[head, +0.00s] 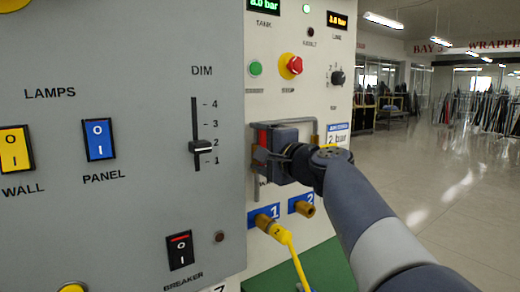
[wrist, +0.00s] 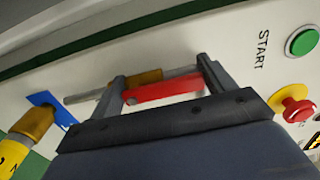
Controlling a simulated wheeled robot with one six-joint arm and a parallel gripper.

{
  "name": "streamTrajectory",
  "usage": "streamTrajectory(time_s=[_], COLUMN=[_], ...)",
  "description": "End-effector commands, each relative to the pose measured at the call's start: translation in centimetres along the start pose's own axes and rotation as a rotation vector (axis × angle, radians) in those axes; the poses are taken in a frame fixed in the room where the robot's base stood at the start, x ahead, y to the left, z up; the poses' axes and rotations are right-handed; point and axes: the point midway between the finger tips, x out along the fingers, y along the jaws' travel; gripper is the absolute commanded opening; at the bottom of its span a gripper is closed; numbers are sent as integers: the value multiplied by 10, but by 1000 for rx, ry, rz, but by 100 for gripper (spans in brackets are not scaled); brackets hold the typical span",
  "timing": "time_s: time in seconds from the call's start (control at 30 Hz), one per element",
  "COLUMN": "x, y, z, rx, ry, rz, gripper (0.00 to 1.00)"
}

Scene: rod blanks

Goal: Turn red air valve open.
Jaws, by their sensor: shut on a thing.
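The red air valve has a red lever handle (wrist: 165,89) beside a brass body (wrist: 144,77) on a grey pipe, seen in the wrist view. In the head view a small part of the red handle (head: 262,137) shows at the gripper's left end, on the cream panel. My gripper (head: 264,154) is at the valve. In the wrist view its two fingers (wrist: 161,72) stand at either end of the red lever, shut on it. The lever lies roughly along the pipe. The head view hides most of the valve behind the gripper.
A red stop button (head: 294,65) and green start button (head: 256,69) sit above. Brass ports (head: 306,209) and a yellow hose (head: 286,240) are just below. A grey lamp panel (head: 120,215) stands left. Open floor (head: 450,190) lies right.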

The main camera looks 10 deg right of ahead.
Motion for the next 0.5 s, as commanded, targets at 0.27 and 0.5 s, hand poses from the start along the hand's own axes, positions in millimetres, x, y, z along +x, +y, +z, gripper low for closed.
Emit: streamTrajectory(time_s=[0.27, 0.5], x=[0, 0], y=[0, 0], z=[0, 0], rx=[-3, -2], ry=[-1, -1], rz=[1, 1], gripper=[92, 100])
